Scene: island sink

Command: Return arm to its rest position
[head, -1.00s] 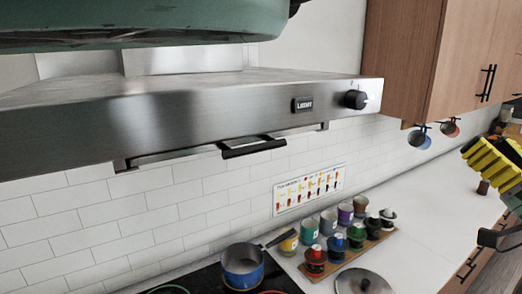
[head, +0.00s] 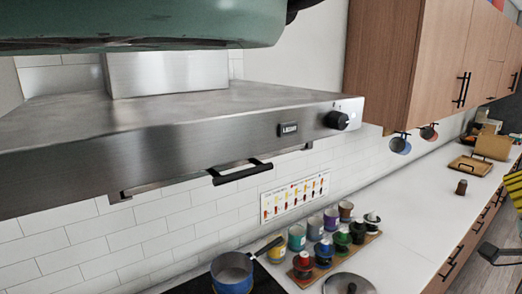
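My gripper (head: 501,254) is at the right edge of the head view, largely cut off by the frame. A yellow part with black stripes (head: 514,188) shows just above it, also cut off. Only a dark curved piece of the gripper shows, over the floor side of the counter front. Its fingertips are not clear, so I cannot tell whether it is open or shut. I see no object in it. It is apart from the counter items in the picture.
A steel range hood (head: 200,135) fills the left. Below are a blue pot (head: 232,272), a lid (head: 348,284) and a board (head: 345,255) with several jars. Wooden cabinets (head: 400,60) hang upper right. The white counter (head: 420,205) is mostly clear beyond the jars.

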